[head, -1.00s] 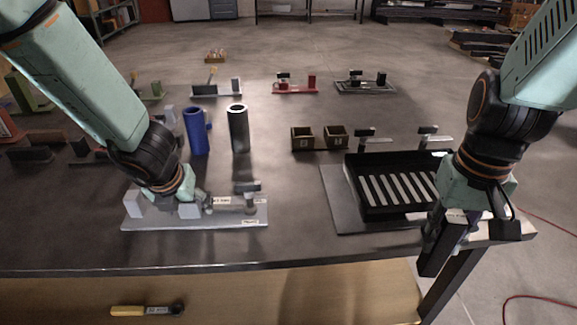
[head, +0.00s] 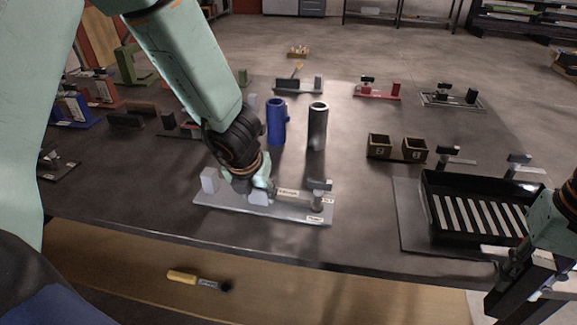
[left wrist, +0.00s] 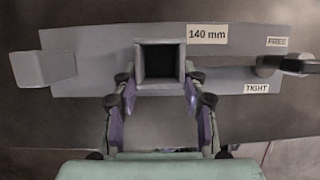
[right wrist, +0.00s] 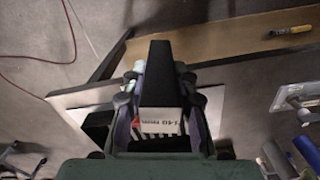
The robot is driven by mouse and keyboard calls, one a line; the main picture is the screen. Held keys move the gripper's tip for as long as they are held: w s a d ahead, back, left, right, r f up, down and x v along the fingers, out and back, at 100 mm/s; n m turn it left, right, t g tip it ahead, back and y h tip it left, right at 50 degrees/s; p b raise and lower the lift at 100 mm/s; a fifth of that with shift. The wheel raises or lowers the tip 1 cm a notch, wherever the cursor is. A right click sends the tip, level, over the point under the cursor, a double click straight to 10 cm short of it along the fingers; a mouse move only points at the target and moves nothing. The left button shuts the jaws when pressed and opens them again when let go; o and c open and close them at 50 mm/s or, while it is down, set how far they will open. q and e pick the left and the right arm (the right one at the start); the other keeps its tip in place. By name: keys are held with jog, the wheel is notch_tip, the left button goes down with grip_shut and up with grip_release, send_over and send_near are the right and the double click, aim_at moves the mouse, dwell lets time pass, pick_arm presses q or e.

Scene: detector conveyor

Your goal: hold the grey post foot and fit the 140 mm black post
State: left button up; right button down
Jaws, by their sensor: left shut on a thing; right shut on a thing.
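The grey post foot (head: 258,199) is a block with an open square socket on a grey plate (head: 225,202). In the left wrist view the empty socket (left wrist: 160,89) faces me, beside a "140 mm" label. My left gripper (head: 268,188) is shut on the foot, one finger on each side. A clamp lever (left wrist: 285,64) sits right of the socket, near "FREE" and "TIGHT" labels. My right gripper (right wrist: 163,100) is shut on the black post (right wrist: 161,75), which carries a "140 mm" label. In the head view the post (head: 508,303) is off the table's front right, apart from the foot.
A black slotted tray (head: 430,215) stands on the table at right. A blue cylinder (head: 276,122) and a black cylinder (head: 317,128) stand behind the foot. Two small brown bins (head: 380,146) are further right. A yellow-handled tool (head: 182,277) lies below the table's front edge.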

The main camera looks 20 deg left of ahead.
pick_arm(q)
jog(key=shift+s+d+f, duration=0.1)
grip_shut()
jog(key=o, duration=1.4)
grip_release()
